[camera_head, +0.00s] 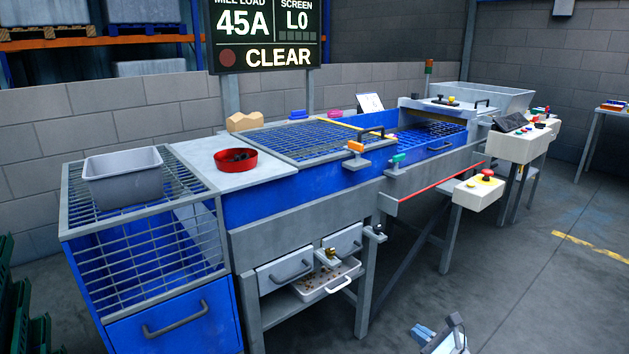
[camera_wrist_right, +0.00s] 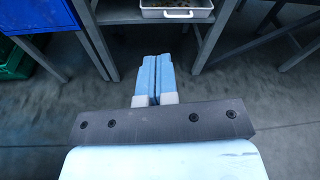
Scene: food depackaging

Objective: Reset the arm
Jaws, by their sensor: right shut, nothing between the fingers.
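My right gripper (camera_head: 421,334) is low at the bottom edge of the head view, in front of the blue machine and apart from it. In the right wrist view its two blue fingers (camera_wrist_right: 152,80) lie together with nothing between them, above the grey floor. A white tray (camera_head: 328,283) with small brown bits sits on the shelf under the machine; it also shows at the top of the right wrist view (camera_wrist_right: 178,13). My left gripper is not in either view.
A grey bin (camera_head: 122,180) stands on the wire-mesh cage at left. A red bowl (camera_head: 236,160) rests on the counter beside the blue grated machine (camera_head: 290,190). A control box with a red button (camera_head: 479,192) juts out at right. The floor (camera_head: 530,290) at right is clear.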

